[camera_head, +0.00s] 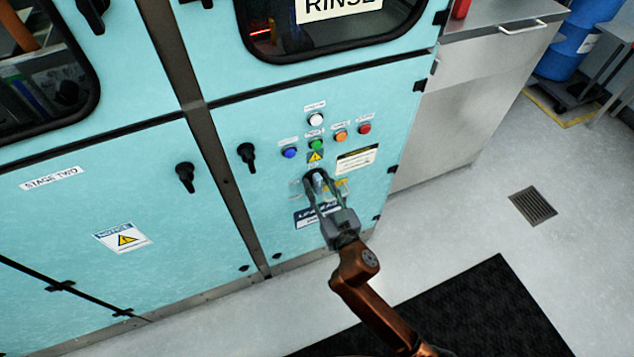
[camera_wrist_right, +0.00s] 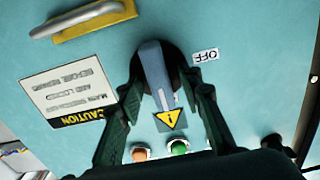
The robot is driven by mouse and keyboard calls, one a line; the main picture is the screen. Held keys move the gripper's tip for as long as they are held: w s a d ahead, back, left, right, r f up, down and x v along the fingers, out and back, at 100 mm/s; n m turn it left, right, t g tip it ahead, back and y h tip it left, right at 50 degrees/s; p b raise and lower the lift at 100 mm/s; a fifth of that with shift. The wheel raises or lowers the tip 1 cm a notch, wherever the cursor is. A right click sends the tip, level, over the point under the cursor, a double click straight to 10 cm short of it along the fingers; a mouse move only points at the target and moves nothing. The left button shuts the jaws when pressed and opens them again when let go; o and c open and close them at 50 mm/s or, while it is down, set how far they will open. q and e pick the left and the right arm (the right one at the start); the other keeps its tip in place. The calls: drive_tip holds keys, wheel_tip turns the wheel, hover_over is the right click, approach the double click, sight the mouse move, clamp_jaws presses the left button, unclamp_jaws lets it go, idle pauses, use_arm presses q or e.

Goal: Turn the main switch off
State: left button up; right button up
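The main switch (camera_head: 317,180) is a grey lever on a dark round base, low on the turquoise cabinet's right panel. In the right wrist view the lever (camera_wrist_right: 155,72) points down toward a yellow warning triangle (camera_wrist_right: 171,119). An OFF label (camera_wrist_right: 206,55) lies to the right of the base there. My right gripper (camera_head: 319,183) is at the switch, its fingers apart on either side of the lever. The wrist view shows the fingers (camera_wrist_right: 166,75) straddling it; contact at the dark tips is hard to tell. My left gripper is out of view.
Coloured buttons, including a green one (camera_head: 316,145), sit just above the switch. A black knob (camera_head: 247,156) is to the left. A handle on a yellow plate (camera_wrist_right: 90,28) is close by in the wrist view. Open floor and a black mat (camera_head: 455,315) lie at the lower right.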

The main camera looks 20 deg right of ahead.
drive_tip(key=shift+w, duration=0.3)
drive_tip(key=shift+c, duration=0.6)
clamp_jaws()
